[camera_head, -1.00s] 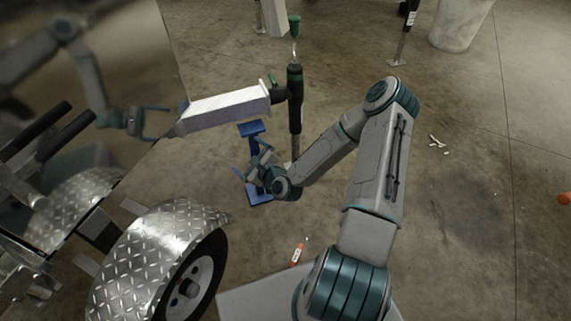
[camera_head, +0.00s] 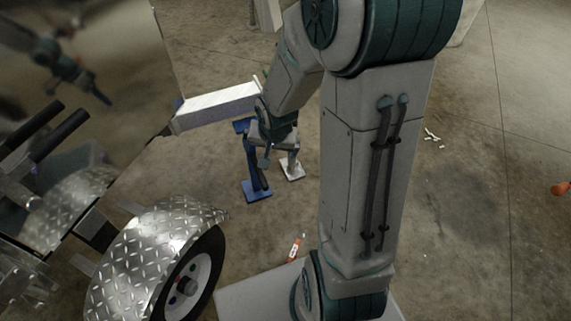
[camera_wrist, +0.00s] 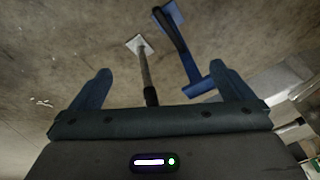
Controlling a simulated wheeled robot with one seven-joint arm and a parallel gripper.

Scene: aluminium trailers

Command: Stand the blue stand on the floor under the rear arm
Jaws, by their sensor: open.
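The blue stand (camera_head: 256,191) stands upright with its base plate on the floor in the head view. Its top plate shows just below the white outer end of the trailer's rear arm (camera_head: 212,108); I cannot tell whether they touch. In the wrist view the stand (camera_wrist: 180,45) shows whole, its top bar nearest me and its base farther off. My gripper (camera_head: 277,158) is above and beside it, partly covering it in the head view. In the wrist view my gripper (camera_wrist: 163,88) is open and empty, its fingers apart from the stand.
The trailer's wheel and tread-plate fender (camera_head: 140,262) are at lower left. A small orange item (camera_head: 294,248) lies on the floor.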

